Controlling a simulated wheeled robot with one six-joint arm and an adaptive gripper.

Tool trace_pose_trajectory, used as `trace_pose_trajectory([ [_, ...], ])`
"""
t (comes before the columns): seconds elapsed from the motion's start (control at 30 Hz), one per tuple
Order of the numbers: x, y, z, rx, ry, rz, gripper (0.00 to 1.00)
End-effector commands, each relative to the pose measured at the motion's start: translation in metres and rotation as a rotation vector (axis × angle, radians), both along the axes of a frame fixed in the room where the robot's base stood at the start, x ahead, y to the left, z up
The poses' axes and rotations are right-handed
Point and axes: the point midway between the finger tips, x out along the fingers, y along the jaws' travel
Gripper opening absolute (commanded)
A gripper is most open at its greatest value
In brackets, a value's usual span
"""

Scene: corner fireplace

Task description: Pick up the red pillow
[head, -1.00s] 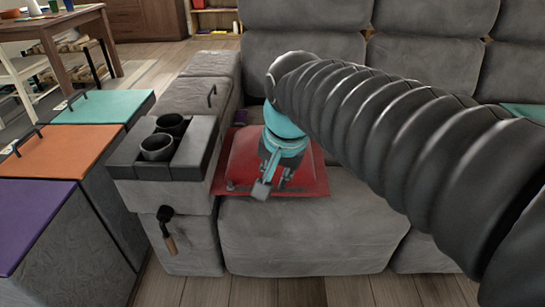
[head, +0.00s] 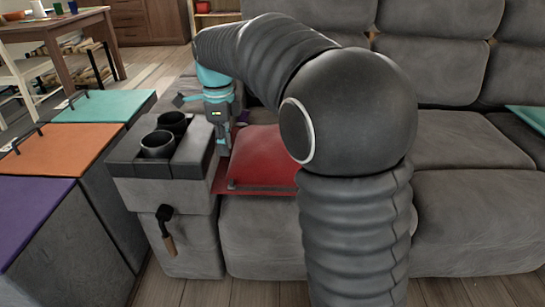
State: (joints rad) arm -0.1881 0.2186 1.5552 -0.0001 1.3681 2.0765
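The red pillow (head: 262,158) lies flat on the left seat of the grey sofa, against the armrest. A dark strip with a small knob shows along its front edge. My arm hides its right part. My gripper (head: 223,150) points down at the pillow's left edge, close beside the armrest. Its fingers overlap in this view, so I cannot tell how far apart they are, or whether they touch the pillow.
The armrest has a cup holder with two dark cups (head: 158,144) just left of my gripper. Boxes with teal, orange (head: 45,150) and purple lids stand further left. A wooden-handled tool (head: 167,232) hangs on the armrest's front. The sofa's middle seat is partly clear.

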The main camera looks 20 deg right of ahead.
Motion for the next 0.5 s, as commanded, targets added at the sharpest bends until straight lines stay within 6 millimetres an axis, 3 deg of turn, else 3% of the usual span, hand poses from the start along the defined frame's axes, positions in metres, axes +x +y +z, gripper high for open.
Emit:
trace_pose_trajectory([
  [0.2, -0.001, 0.0, -0.043, -0.001, 0.003, 0.003, 0.22],
  [0.5, -0.001, 0.0, -0.067, 0.0, 0.0, 0.003, 0.22],
])
